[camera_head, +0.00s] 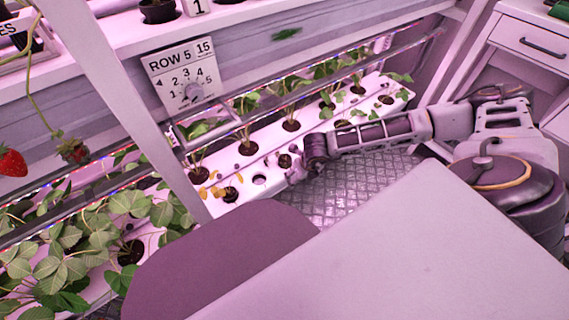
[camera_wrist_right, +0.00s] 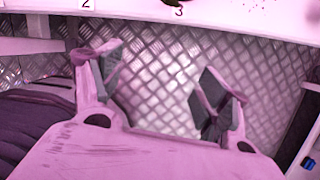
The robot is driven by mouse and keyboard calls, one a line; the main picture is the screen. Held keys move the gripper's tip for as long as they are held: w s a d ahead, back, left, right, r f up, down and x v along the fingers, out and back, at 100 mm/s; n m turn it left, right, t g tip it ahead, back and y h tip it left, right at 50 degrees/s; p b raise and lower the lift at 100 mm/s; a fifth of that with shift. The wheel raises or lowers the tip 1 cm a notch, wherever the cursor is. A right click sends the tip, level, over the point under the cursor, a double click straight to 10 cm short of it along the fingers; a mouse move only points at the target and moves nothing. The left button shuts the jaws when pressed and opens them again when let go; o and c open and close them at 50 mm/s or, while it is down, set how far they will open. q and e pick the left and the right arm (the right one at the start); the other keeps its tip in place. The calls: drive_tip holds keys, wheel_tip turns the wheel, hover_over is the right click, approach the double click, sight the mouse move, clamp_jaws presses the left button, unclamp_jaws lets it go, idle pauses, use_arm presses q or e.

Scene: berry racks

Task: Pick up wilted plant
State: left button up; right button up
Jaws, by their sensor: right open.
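The wilted plant (camera_head: 213,190) has drooping yellow leaves and sits in a dark pot at the near left end of the white planting row in the head view. My right gripper (camera_head: 287,180) is just to its right, by the front edge of the row, and apart from it. In the right wrist view the right gripper (camera_wrist_right: 160,82) is open, with nothing between its fingers and metal floor behind them. The wilted plant cannot be made out in that view. My left gripper is not in view.
The white planting row (camera_head: 260,180) holds several green plants and has an empty hole beside the wilted one. A rack post (camera_head: 125,110) stands to the left. A sign reading ROW 5 (camera_head: 182,72) hangs above. Leafy strawberry plants (camera_head: 60,250) fill the lower left.

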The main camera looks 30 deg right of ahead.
drive_tip(key=b, duration=0.3)
hover_over(285, 159)
drive_tip(key=s, duration=0.3)
drive_tip(key=shift+a+f, duration=0.1)
drive_tip(key=shift+a, duration=0.1)
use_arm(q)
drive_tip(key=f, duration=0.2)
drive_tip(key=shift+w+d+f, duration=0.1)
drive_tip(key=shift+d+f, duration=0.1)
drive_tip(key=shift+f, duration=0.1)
use_arm(e)
drive_tip(key=shift+w, duration=0.2)
drive_tip(key=shift+w, duration=0.1)
drive_tip(key=shift+w+d, duration=0.1)
drive_tip(key=shift+w, duration=0.35)
drive_tip(key=b+x, duration=0.1)
drive_tip(key=x, duration=0.2)
drive_tip(key=shift+f+b, duration=0.2)
drive_tip(key=shift+b, duration=0.1)
drive_tip(key=shift+w+f+b, duration=0.2)
drive_tip(key=shift+f+b, duration=0.1)
drive_tip(key=shift+f, duration=0.4)
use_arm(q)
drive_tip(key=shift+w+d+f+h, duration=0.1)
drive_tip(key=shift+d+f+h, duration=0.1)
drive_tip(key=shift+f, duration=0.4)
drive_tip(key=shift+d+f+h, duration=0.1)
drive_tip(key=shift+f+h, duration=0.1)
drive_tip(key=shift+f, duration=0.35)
